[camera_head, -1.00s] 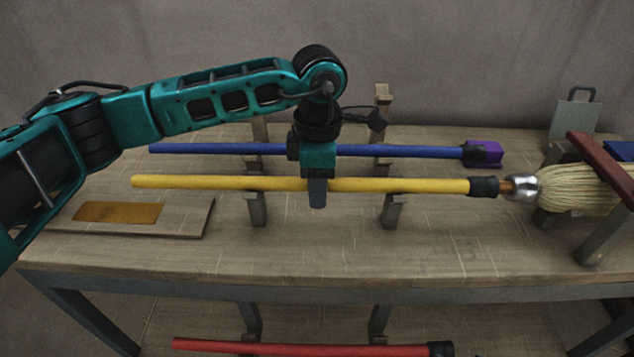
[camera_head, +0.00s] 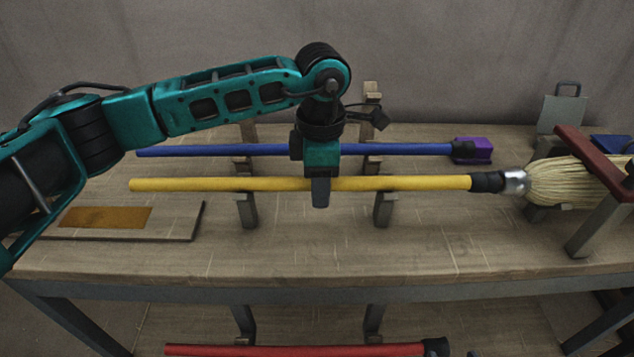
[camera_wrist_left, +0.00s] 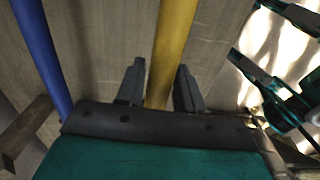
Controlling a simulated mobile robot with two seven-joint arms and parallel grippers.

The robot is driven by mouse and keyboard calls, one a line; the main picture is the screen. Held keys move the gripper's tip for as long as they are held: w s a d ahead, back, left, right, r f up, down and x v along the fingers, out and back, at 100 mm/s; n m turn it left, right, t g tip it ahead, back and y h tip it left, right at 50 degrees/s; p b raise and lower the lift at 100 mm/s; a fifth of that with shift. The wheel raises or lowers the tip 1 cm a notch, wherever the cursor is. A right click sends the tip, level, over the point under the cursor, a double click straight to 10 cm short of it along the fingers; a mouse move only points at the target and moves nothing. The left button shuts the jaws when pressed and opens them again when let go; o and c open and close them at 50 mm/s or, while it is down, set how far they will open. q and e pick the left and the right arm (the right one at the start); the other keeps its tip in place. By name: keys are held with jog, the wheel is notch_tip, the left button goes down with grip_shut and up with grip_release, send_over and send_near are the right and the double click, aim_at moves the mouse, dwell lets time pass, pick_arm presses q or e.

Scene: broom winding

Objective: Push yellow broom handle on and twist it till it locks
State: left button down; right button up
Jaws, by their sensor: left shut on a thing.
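The yellow broom handle (camera_head: 420,183) lies level across the bench on the grey rests. Its black end socket (camera_head: 488,182) meets the silver ferrule (camera_head: 515,181) of the broom head, whose pale bristles (camera_head: 570,183) lie to the right. No stud shows between socket and ferrule; whether they are locked I cannot tell. My left gripper (camera_head: 320,192) is shut on the yellow handle near its middle, from above. In the left wrist view the handle (camera_wrist_left: 175,35) runs between the two fingers of this gripper (camera_wrist_left: 158,88). My right gripper is not seen in the head view.
A dark red bar (camera_head: 600,170) on grey posts crosses the broom head. A red handle (camera_head: 290,350) lies below the bench top. A flat board (camera_head: 180,225) lies left. The front bench top is clear.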

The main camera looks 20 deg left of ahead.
pick_arm(q)
jog(key=shift+d, duration=0.15)
jog(key=shift+t+b, duration=0.5)
jog(key=shift+b, duration=0.25)
jog(key=shift+d+f+t+y+b, duration=0.15)
jog(key=shift+t+y+b, duration=0.15)
jog(key=shift+t+b, duration=0.8)
jog(key=shift+b, duration=0.3)
